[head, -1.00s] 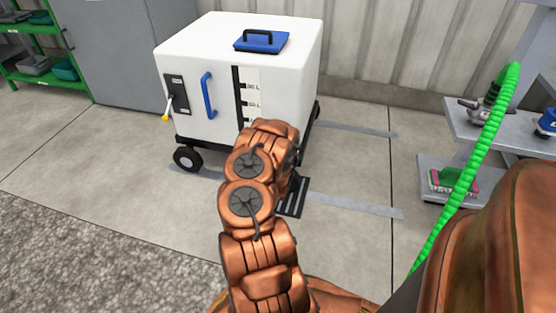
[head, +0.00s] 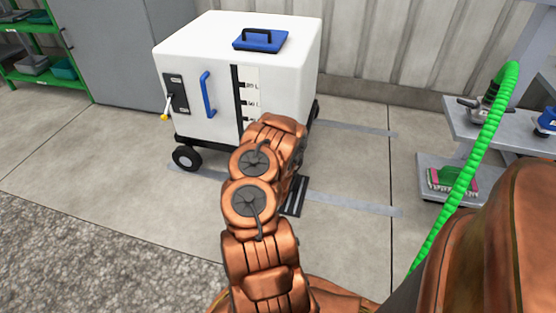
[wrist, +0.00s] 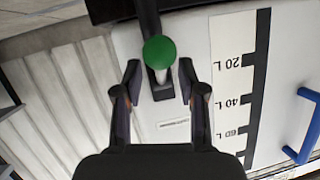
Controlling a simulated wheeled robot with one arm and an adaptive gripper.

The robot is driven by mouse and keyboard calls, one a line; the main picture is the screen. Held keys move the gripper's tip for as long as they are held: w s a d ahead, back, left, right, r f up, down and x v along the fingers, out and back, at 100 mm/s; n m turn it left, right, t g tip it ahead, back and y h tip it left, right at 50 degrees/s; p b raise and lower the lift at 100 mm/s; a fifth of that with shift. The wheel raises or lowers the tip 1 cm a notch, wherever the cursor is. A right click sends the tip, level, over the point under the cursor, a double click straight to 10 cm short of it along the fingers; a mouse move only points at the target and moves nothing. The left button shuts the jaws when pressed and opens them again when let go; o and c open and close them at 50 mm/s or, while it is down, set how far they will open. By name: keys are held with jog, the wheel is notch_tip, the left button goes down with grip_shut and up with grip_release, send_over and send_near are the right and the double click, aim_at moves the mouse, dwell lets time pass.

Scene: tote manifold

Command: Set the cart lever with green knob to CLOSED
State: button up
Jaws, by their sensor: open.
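A white wheeled tote cart (head: 215,50) stands ahead in the head view. In the wrist view, the lever's round green knob (wrist: 159,51) sits at the end of a dark arm (wrist: 147,15) coming from the top edge. My gripper (wrist: 159,72) is open, with one finger on each side of the knob in the picture. I cannot tell whether either finger touches it. A pale slotted piece shows just below the knob. In the head view my arm hides the green knob and my gripper. The lever's position marks are not readable.
Another lever with a yellow knob (head: 164,117) is on the cart's left side, near a blue handle (head: 208,95). A blue lid (head: 261,40) is on top. A level scale (wrist: 238,85) is beside my gripper. A grey shelf (head: 450,170) stands right. Floor at left is clear.

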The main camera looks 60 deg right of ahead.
jog(key=v, duration=0.8)
jog(key=shift+a, duration=0.4)
jog(key=shift+s+r, duration=0.1)
